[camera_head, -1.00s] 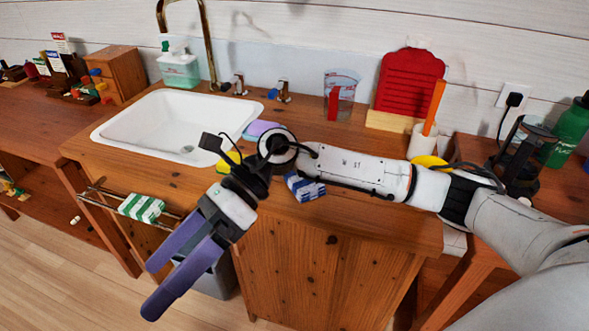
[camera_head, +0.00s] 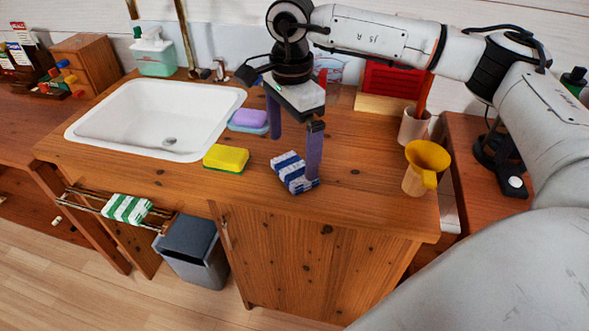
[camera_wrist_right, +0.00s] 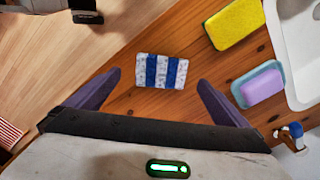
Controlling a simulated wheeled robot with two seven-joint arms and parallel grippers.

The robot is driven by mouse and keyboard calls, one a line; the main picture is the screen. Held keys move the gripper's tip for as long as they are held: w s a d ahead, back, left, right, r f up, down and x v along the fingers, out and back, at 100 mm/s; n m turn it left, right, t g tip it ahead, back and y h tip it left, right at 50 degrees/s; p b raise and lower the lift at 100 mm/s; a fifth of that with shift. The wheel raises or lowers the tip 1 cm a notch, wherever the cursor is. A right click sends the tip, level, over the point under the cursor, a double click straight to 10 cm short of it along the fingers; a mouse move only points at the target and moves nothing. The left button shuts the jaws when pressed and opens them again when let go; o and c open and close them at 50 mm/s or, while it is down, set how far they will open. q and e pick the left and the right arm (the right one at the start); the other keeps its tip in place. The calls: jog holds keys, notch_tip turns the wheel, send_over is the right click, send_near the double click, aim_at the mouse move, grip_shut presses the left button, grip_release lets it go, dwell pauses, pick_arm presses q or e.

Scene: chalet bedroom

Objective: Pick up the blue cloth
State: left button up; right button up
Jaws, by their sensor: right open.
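The blue cloth (camera_head: 294,172) is a folded, blue-and-white striped cloth lying on the wooden counter, right of the yellow sponge. In the right wrist view the cloth (camera_wrist_right: 162,71) lies flat, ahead of and between the two purple fingers. My right gripper (camera_head: 293,145) points down above the counter with its fingers apart and nothing between them. In the head view one finger overlaps the cloth's right end; I cannot tell whether they touch. My right gripper also shows in the wrist view (camera_wrist_right: 158,95). My left gripper is not in view.
A yellow sponge (camera_head: 226,158) and a purple soap on a blue dish (camera_head: 262,128) lie left of the cloth, near the white sink (camera_head: 84,131). A yellow funnel on a wooden cup (camera_head: 414,181) stands at right. A green-striped cloth (camera_head: 127,208) hangs on the front rail.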

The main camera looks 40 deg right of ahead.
aim_at(291, 168)
jog(key=f, duration=0.5)
jog(key=shift+w+f+p, duration=0.1)
jog(key=shift+w+p, duration=0.1)
jog(key=shift+p, duration=0.1)
jog(key=shift+c, duration=0.4)
jog(key=c, duration=1)
